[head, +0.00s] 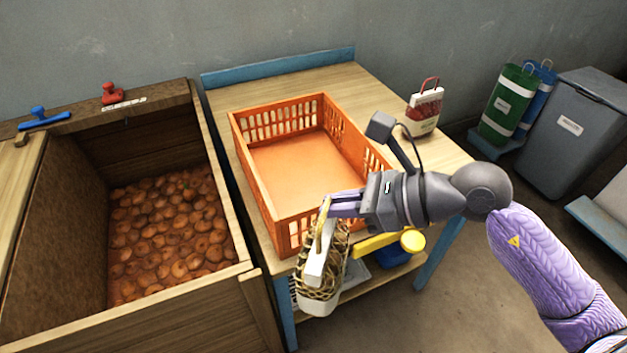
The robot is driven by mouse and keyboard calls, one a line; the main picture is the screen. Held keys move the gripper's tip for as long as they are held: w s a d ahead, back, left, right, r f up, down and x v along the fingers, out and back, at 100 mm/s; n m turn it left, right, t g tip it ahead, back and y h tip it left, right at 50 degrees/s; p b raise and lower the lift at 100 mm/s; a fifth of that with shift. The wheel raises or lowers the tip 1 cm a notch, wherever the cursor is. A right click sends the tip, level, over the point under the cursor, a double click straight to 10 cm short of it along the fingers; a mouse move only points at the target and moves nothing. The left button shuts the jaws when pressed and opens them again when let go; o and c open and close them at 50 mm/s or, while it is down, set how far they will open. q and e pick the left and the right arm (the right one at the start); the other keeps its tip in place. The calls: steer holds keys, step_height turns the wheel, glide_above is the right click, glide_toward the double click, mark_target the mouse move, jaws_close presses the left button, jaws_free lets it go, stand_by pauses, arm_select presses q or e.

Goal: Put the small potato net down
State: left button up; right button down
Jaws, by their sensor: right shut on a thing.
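My right gripper (340,205) comes in from the right and is shut on the handle of the small potato net (322,262). The net hangs upright below the jaws, with brown mesh, a pale label band and a white base. The orange crate is empty and stands on the wooden table (385,85). My left gripper is not in view.
A large wooden bin (215,130) of brown round produce stands at the left. A red-handled net (425,108) stands on the table's right back part. Green (508,103) and blue (543,80) containers and a grey bin (575,130) stand at the right.

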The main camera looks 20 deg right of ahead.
mark_target(336, 226)
steer(key=f+b, duration=0.2)
steer(key=f, duration=0.1)
steer(key=f+b, duration=0.1)
steer(key=f, duration=0.1)
steer(key=shift+w+d+f+b, duration=0.1)
steer(key=shift+d+b, duration=0.2)
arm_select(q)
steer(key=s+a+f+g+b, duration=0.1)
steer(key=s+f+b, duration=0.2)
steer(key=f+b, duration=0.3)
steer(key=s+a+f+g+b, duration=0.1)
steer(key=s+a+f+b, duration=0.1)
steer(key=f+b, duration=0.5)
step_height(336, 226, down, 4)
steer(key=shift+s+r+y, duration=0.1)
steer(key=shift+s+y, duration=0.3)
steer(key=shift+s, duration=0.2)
arm_select(e)
step_height(336, 226, down, 15)
steer(key=g, duration=0.1)
steer(key=shift+w, duration=0.2)
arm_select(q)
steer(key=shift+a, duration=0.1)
